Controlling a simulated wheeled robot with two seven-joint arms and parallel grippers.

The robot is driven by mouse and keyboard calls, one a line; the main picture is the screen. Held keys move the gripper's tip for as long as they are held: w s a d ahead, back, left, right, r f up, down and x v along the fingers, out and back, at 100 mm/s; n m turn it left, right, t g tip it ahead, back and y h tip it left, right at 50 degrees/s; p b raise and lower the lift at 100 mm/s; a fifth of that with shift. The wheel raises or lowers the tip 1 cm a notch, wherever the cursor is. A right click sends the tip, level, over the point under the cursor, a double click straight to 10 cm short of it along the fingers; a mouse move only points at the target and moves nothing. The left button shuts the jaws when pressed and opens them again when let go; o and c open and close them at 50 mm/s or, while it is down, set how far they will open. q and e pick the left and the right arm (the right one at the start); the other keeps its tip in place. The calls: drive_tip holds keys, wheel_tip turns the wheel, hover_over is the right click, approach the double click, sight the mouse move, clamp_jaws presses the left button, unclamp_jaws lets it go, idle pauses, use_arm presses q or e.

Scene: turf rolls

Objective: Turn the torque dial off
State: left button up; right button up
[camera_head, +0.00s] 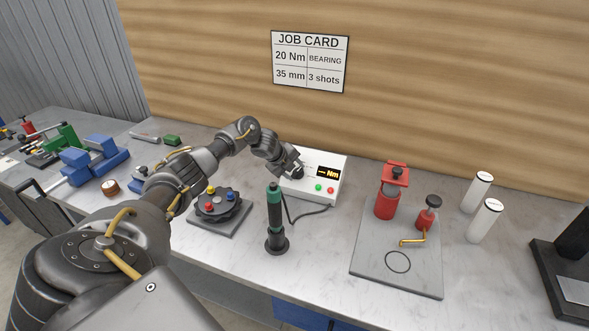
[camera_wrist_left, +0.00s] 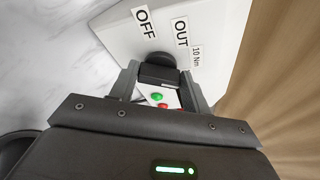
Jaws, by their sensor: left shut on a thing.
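The white control box (camera_head: 325,163) stands at the back of the bench, with a display reading "-- Nm" and green and red buttons. The black torque dial (camera_head: 297,173) is on the left of its face. My left gripper (camera_head: 292,168) is at the dial. In the left wrist view, the gripper's fingers (camera_wrist_left: 158,82) are shut on the dark dial (camera_wrist_left: 158,61), beside the labels OFF, OUT and 10 Nm. The dial's pointer is hidden, so I cannot tell its setting. My right gripper is not in view.
A green and black driver (camera_head: 275,215) stands upright in front of the box, with a cable. A round black fixture (camera_head: 218,204) is to its left. A grey plate (camera_head: 376,273) with red tools and two white cylinders (camera_head: 485,220) are to the right. A job card (camera_head: 310,61) hangs behind.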

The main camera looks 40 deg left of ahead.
use_arm(q)
drive_tip(key=n, duration=0.1)
drive_tip(key=n+t, duration=0.1)
drive_tip(key=n, duration=0.1)
drive_tip(key=n+p, duration=0.1)
drive_tip(key=shift+s+f, duration=0.15)
drive_tip(key=shift+s, duration=0.1)
drive_tip(key=n+t, duration=0.1)
drive_tip(key=n, duration=0.1)
drive_tip(key=n+t+p, duration=0.1)
drive_tip(key=n, duration=0.2)
drive_tip(key=shift+s+d+f+y, duration=0.1)
drive_tip(key=shift+s+d+y, duration=0.05)
drive_tip(key=shift+y, duration=0.15)
drive_tip(key=n+p, duration=0.1)
drive_tip(key=n, duration=0.2)
drive_tip(key=n+t+y+p, duration=0.1)
drive_tip(key=n, duration=0.1)
drive_tip(key=shift+s+d+f+n+p, duration=0.1)
drive_tip(key=shift+d+n+p, duration=0.1)
drive_tip(key=shift+n+p, duration=0.2)
drive_tip(key=n+y, duration=0.1)
drive_tip(key=n, duration=0.1)
drive_tip(key=n+p, duration=0.1)
drive_tip(key=n, duration=0.1)
drive_tip(key=shift+d+f+n+t+y, duration=0.1)
drive_tip(key=shift+d+n+t+y, duration=0.05)
drive_tip(key=shift+n+t+y, duration=0.2)
drive_tip(key=shift+n+p, duration=0.25)
drive_tip(key=shift+p, duration=0.05)
